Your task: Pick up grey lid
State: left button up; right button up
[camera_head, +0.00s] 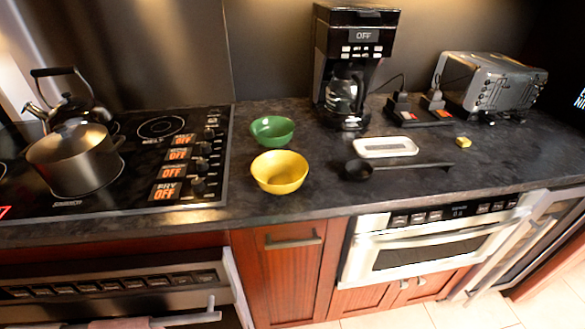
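A grey metal pot (78,172) stands on the stove at the left of the head view. A grey lid (62,143) appears to sit on top of it, with a small knob in the middle. Where lid and pot meet is hard to make out. Neither of my grippers is in view, and nothing touches the pot or lid.
A kettle (72,100) stands close behind the pot on the stove (140,190). A green bowl (272,130) and a yellow bowl (280,173) are right of the stove. Farther right are a ladle (405,165), white dish (386,147), coffee maker (350,60) and toaster (490,85).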

aim_at(86, 137)
jog(key=u, duration=1.1)
